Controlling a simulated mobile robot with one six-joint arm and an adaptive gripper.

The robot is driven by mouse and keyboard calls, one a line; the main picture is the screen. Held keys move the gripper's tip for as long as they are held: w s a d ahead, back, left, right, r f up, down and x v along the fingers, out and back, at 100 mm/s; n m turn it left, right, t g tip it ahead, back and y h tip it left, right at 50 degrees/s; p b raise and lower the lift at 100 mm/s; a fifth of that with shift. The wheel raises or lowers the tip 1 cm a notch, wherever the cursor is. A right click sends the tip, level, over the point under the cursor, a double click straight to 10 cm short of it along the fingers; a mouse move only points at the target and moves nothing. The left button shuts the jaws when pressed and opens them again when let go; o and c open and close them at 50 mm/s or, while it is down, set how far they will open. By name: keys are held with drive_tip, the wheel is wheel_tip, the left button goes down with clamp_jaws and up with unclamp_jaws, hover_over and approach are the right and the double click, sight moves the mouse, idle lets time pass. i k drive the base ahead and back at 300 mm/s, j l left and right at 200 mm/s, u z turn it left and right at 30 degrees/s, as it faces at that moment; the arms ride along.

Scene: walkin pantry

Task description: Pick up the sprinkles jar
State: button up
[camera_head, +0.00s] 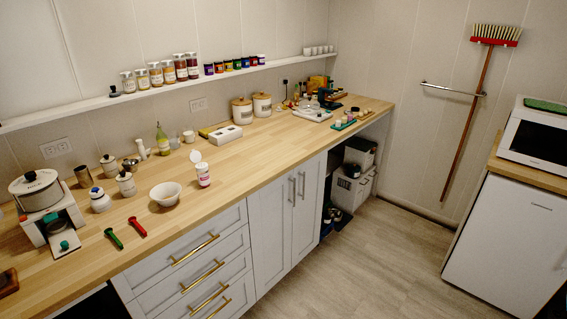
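A small white jar with red markings (203,175) stands upright on the wooden counter (255,150), near its front edge. It may be the sprinkles jar, but its label is too small to read. A white bowl (166,193) stands just left of it, and a pale round disc (195,157) shows just behind it. Several spice jars (167,72) and small dark jars with coloured labels (228,66) stand on the wall shelf; their contents cannot be read. My gripper is not in view.
Red (137,227) and green (114,239) scoops lie at the front left. White lidded pots (100,200) stand behind them. A white box (225,134) and two canisters (242,111) stand farther back. The floor (365,255) is clear between the counter and the white fridge (505,235).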

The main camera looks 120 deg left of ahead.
sight(201, 168)
drive_tip(key=u, duration=4.3)
